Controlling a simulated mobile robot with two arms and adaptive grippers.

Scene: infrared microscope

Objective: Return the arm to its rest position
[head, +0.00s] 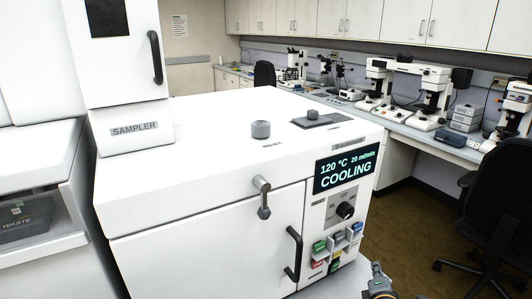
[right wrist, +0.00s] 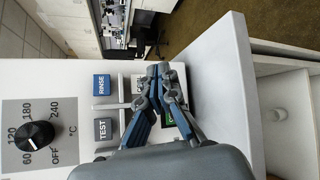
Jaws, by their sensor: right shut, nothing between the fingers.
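My right gripper (head: 377,270) shows at the bottom edge of the head view, in front and to the right of the white machine's button panel. In the right wrist view its fingers (right wrist: 159,72) are shut with nothing between them. They overlap the right-hand buttons and partly hide them, including a green one; I cannot tell whether they touch. The white machine (head: 210,215) has a display (head: 346,169) reading 120 °C, 20 ml/min, COOLING. My left gripper is not in view.
A black dial (head: 345,210), coloured buttons (head: 319,246) and a door handle (head: 293,254) are on the machine's front. A sampler unit (head: 128,131) stands at its left. A black chair (head: 502,200) stands right, with open floor (head: 405,225) between.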

